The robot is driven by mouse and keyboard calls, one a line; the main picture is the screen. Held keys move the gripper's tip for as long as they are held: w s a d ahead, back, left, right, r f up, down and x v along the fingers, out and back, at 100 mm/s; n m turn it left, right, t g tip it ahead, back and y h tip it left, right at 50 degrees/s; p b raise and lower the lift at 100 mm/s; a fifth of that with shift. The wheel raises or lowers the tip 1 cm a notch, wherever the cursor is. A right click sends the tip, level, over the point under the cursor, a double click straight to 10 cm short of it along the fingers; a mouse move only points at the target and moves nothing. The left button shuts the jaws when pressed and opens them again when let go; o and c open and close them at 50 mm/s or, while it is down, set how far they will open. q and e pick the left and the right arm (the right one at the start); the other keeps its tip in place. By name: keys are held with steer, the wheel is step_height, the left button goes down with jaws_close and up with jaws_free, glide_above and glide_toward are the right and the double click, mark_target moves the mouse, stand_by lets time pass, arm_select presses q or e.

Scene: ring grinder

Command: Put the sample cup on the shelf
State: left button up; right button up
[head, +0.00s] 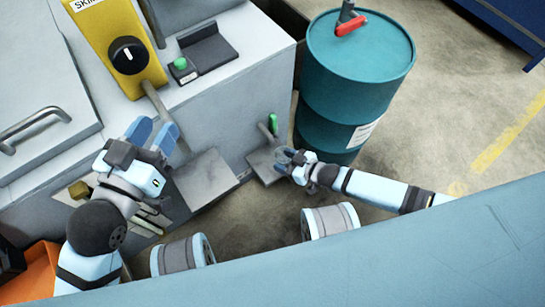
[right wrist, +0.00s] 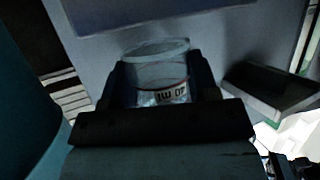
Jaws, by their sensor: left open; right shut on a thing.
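The sample cup (right wrist: 157,68) is clear, with a printed label marked "40 ml" low on its side. It sits between the two dark fingers of my right gripper (head: 286,158), which is shut on it. In the head view the gripper mostly hides the cup. A small grey ledge (head: 261,168) sticks out from the machine front, close to my right gripper; a ledge also shows at the right in the right wrist view (right wrist: 272,90). I cannot tell whether the cup touches it. My left gripper (head: 152,133) is open and empty, in front of the machine.
A teal drum (head: 352,95) with a red-handled valve (head: 350,25) stands right beside the ledge. A wider grey plate (head: 205,178) lies left of it. The grey machine (head: 235,80) carries a yellow dial panel (head: 115,40) and green button (head: 180,64).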

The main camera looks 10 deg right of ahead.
mark_target(272, 160)
steer(key=w+a+b, duration=0.1)
steer(key=w+a, duration=0.2)
steer(key=shift+f+b, duration=0.15)
steer(key=shift+b, duration=0.25)
steer(key=shift+w+a+f+b, duration=0.15)
steer(key=shift+f+b, duration=0.5)
steer(key=shift+f, duration=0.05)
steer(key=shift+r, duration=0.1)
arm_select(q)
steer(key=shift+w+a+m+t, duration=0.5)
steer(key=shift+w+m, duration=0.15)
steer(key=shift+m, duration=0.35)
arm_select(e)
steer(key=o, duration=0.9)
arm_select(q)
steer(key=shift+r, duration=0.15)
